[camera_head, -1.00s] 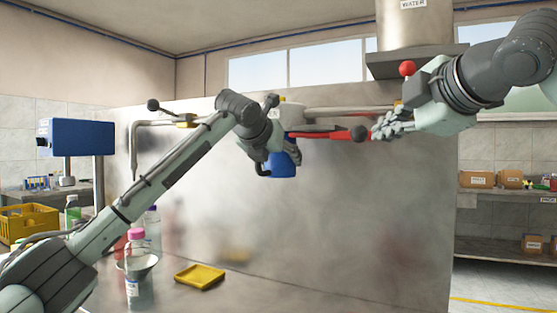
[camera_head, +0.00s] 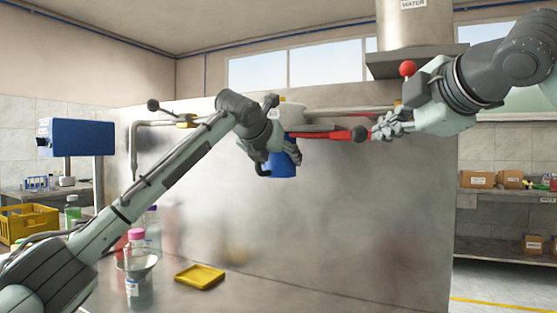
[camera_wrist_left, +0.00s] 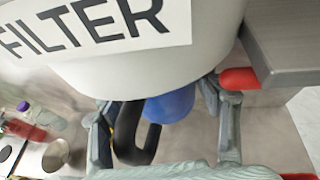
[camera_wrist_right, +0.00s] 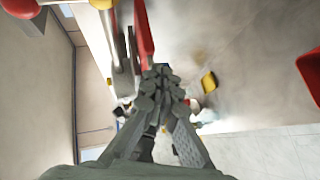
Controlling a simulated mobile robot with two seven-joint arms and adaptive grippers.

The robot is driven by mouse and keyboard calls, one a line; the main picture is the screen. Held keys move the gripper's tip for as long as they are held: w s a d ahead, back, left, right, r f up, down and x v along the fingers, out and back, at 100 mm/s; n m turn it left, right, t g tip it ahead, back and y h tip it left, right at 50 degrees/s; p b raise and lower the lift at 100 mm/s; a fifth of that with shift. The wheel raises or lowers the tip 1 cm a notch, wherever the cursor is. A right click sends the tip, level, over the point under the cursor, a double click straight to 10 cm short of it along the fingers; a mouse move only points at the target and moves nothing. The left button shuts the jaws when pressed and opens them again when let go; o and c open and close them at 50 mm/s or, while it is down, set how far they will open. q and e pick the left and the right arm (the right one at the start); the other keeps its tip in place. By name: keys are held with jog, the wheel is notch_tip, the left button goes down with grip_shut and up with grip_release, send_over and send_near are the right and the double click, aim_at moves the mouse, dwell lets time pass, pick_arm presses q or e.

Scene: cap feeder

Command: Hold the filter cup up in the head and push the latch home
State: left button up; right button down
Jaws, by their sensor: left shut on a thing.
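The filter cup (camera_head: 283,160) is blue with a black handle (camera_wrist_left: 137,147). It sits upright directly under the pale filter head (camera_wrist_left: 150,60) marked FILTER; whether its rim is fully seated is hidden. My left gripper (camera_wrist_left: 165,118) is shut on the cup, with one finger on each side; in the head view the wrist hides much of this. The latch is a red lever (camera_head: 345,134) reaching right from the head, beside a grey bar (camera_head: 310,128). My right gripper (camera_head: 384,128) has its fingers together at the lever's red tip; I cannot tell whether they touch.
A steel panel (camera_head: 300,220) stands behind the cup. A pipe with a yellow-marked valve (camera_head: 186,120) is at left, and a red ball knob (camera_head: 407,68) is above my right gripper. A yellow tray (camera_head: 200,276) and bottles stand on the counter below.

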pick_arm(q)
jog(key=shift+r, duration=0.3)
dwell(0.5)
pick_arm(e)
jog(key=shift+a, duration=0.1)
jog(key=w+a, duration=0.3)
jog(key=a, duration=0.4)
dwell(1.5)
jog(key=s+a, duration=0.1)
jog(key=s, duration=0.8)
jog(key=shift+a, duration=0.35)
dwell(0.4)
